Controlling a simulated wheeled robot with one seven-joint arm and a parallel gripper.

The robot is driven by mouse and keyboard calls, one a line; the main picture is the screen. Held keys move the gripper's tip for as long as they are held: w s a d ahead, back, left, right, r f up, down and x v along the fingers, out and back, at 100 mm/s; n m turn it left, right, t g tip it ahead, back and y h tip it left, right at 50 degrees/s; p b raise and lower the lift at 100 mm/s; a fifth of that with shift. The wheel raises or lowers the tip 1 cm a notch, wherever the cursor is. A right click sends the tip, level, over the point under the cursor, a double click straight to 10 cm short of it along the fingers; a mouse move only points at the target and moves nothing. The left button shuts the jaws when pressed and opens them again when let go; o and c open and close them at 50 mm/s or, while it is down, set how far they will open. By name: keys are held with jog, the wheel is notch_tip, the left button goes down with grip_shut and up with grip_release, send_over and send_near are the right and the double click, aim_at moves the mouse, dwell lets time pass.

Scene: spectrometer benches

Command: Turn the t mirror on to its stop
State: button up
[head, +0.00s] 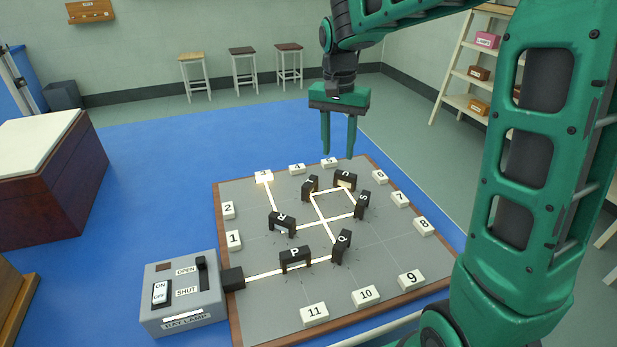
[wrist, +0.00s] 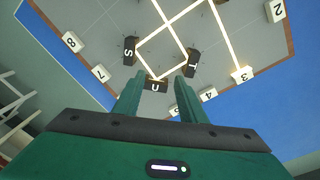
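The t mirror (head: 310,187) is a small black upright block on the grey board (head: 262,318), towards its back. A white light line meets it. In the wrist view the t mirror (wrist: 192,63) stands just beyond the right fingertip, with its letter showing. My gripper (head: 338,154) is open and empty, pointing down above the back part of the board, behind the t and u mirrors. In the wrist view my gripper (wrist: 158,82) has its two fingers apart, with the u mirror (wrist: 155,84) seen between them. No stop can be made out.
Nearby stand the u mirror (head: 345,180), s mirror (head: 362,205), r mirror (head: 282,223), q mirror (head: 342,246) and p mirror (head: 295,259). The ray lamp (head: 183,295) sits at the front left. Numbered white blocks line the edges; block 3 (head: 264,177) looks bright.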

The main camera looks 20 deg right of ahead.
send_near(310, 181)
jog(key=shift+m+y, duration=0.3)
jog(key=f, duration=0.8)
jog(key=shift+d+f, duration=0.2)
jog(key=shift+d, duration=0.05)
grip_shut()
